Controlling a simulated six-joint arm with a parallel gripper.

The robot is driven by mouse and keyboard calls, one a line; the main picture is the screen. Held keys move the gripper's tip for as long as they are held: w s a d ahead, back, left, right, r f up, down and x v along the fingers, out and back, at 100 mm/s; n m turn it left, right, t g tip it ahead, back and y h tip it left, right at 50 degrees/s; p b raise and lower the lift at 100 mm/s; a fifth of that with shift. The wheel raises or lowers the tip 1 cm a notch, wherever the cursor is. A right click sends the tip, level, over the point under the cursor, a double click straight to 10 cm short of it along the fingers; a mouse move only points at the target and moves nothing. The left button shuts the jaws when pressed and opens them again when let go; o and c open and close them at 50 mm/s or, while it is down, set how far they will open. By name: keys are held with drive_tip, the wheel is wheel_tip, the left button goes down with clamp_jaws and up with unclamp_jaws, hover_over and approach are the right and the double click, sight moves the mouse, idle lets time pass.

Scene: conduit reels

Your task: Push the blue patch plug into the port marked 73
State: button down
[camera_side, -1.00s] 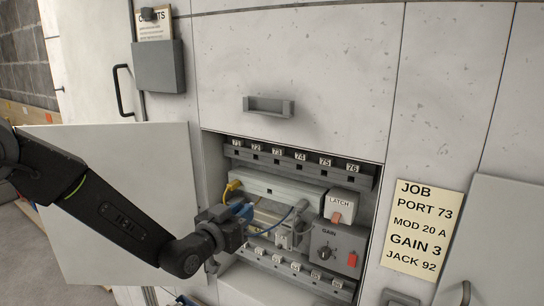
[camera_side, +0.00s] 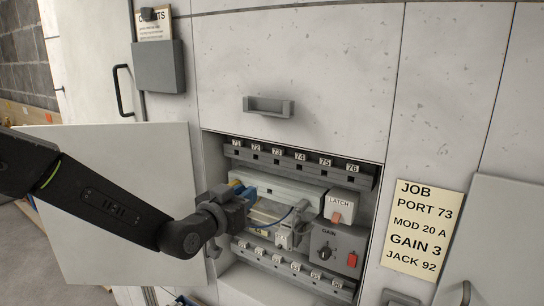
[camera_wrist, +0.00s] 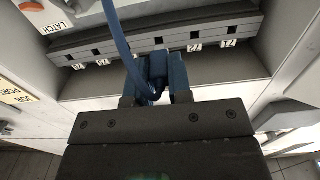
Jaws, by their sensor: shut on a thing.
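The blue patch plug (camera_wrist: 158,66) is between the two fingers of my gripper (camera_wrist: 155,84) in the wrist view, with its blue cable (camera_wrist: 118,38) running up from it. In the side view my gripper (camera_side: 244,192) is inside the open bay, below and left of the port marked 73 (camera_side: 277,152) in the upper row. The plug is apart from that row. In the wrist view the row (camera_wrist: 210,32) appears upside down, and the plug and cable cover the 73 label.
Below the upper row are a pale ledge (camera_side: 290,190), the LATCH box (camera_side: 341,204), the GAIN box (camera_side: 326,240) and a lower jack row (camera_side: 290,266). An open door (camera_side: 110,150) stands left. The job card (camera_side: 422,226) reads PORT 73.

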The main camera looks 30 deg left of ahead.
drive_tip(key=shift+d+r, duration=0.2)
drive_tip(key=shift+r, duration=0.7)
drive_tip(key=shift+d+r, duration=0.2)
drive_tip(key=shift+r, duration=0.7)
drive_tip(key=shift+w, duration=1)
drive_tip(key=shift+w, duration=0.1)
drive_tip(key=shift+w, duration=2.4)
drive_tip(key=shift+w, duration=0.75)
drive_tip(key=c, duration=1)
unclamp_jaws()
drive_tip(key=shift+o, duration=0.2)
